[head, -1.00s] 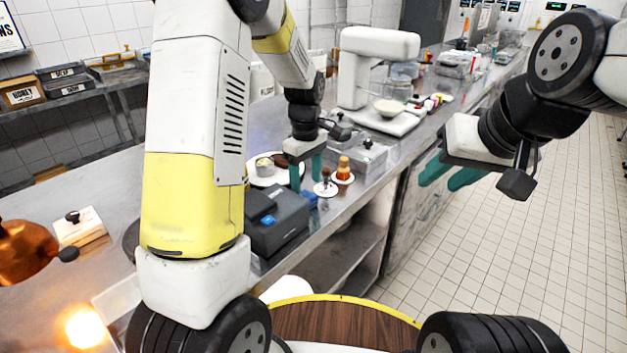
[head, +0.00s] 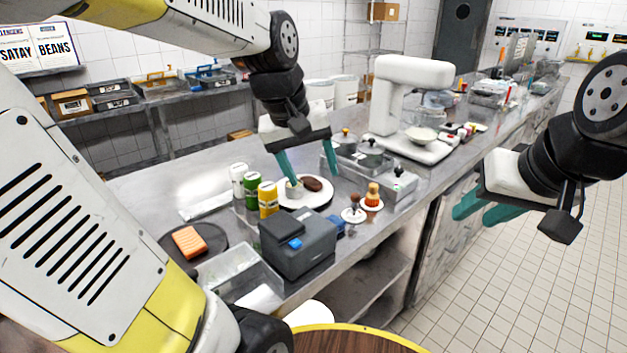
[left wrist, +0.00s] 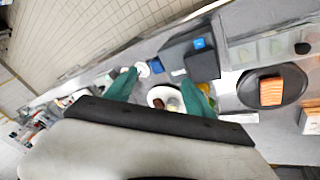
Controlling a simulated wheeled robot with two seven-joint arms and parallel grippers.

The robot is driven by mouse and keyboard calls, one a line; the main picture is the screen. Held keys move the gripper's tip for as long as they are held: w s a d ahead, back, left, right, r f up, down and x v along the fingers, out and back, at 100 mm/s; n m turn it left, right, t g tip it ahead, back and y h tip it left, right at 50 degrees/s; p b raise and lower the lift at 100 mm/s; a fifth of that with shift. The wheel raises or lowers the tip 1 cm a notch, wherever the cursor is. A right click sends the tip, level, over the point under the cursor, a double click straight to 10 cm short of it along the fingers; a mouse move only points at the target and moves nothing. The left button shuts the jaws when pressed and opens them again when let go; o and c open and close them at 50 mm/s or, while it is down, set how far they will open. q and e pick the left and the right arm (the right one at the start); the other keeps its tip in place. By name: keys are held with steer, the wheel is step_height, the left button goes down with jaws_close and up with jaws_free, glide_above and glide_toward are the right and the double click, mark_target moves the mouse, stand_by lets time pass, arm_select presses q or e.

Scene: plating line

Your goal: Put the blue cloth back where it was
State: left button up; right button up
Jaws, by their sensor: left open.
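A small blue piece, which looks like the folded blue cloth (head: 338,222), lies on the counter at the right of the dark printer-like box (head: 298,245). In the left wrist view the blue cloth (left wrist: 178,72) also shows beside the box. My left gripper (head: 314,180) is open and empty, with its teal fingers apart over the area of the white plate (head: 318,201), behind the cloth. Its exact height is hard to tell. My right gripper (head: 474,214) is out over the floor at the right, open with nothing between its fingers.
A yellow can (head: 267,199) and a green can (head: 251,190) stand left of the plate. Two small dessert saucers (head: 353,215) sit near the counter's front edge. Metal bins (head: 392,181) and a white mixer (head: 408,100) stand farther back.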

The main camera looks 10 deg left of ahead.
arm_select(q)
steer(key=s+m+t, duration=0.2)
steer(key=s+m, duration=0.2)
steer(key=s, duration=0.4)
steer(key=shift+a+r, duration=0.15)
steer(key=shift+r, duration=0.1)
